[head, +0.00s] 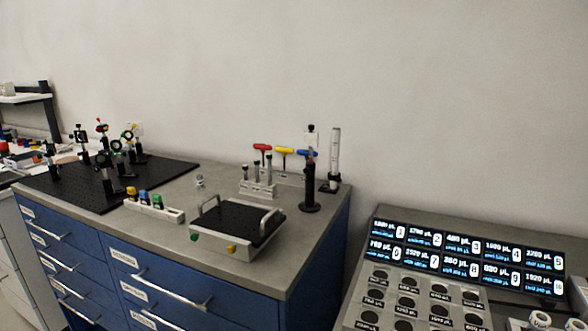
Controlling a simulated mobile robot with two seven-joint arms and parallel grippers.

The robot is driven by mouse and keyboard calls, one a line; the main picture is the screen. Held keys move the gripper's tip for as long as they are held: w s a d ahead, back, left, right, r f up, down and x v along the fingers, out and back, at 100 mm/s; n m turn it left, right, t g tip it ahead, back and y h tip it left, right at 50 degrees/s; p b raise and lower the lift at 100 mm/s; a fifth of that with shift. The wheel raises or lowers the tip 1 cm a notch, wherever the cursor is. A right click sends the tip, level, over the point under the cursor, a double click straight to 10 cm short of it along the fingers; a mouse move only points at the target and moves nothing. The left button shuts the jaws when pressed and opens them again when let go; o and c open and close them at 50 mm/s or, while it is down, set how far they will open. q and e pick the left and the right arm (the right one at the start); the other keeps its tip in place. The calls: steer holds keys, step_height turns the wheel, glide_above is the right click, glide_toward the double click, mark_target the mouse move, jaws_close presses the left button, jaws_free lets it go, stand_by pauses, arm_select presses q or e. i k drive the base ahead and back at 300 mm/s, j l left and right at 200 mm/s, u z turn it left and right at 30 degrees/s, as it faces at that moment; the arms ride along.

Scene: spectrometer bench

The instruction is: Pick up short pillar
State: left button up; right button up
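Several upright parts could be the short pillar, and I cannot tell which one it is. A black post on a round base (310,187) stands near the bench's back right corner. A taller, pale slender column (334,158) stands just behind it to the right. Several small metal posts (256,173) stand upright in a light rack (258,190) left of the black post. Neither of my grippers is in the head view.
The grey benchtop (283,268) carries a black tray with two handles (240,229), a white holder with coloured caps (154,208) and a black breadboard with optics (60,191). Red, yellow and blue hex keys (284,152) stand behind the rack. Lit numbered displays (466,258) stand right.

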mark_target(200, 182)
steer(key=j+z, duration=0.2)
steer(key=z, duration=0.2)
steer(key=j+z, duration=0.25)
steer(key=z, duration=0.15)
steer(key=k+j+z, duration=0.15)
steer(key=j, duration=0.2)
steer(key=j+z, duration=0.2)
steer(key=j, duration=0.2)
steer(key=k+j, duration=0.15)
steer(key=j, duration=0.2)
steer(key=k+j+z, duration=0.1)
steer(key=j, duration=0.3)
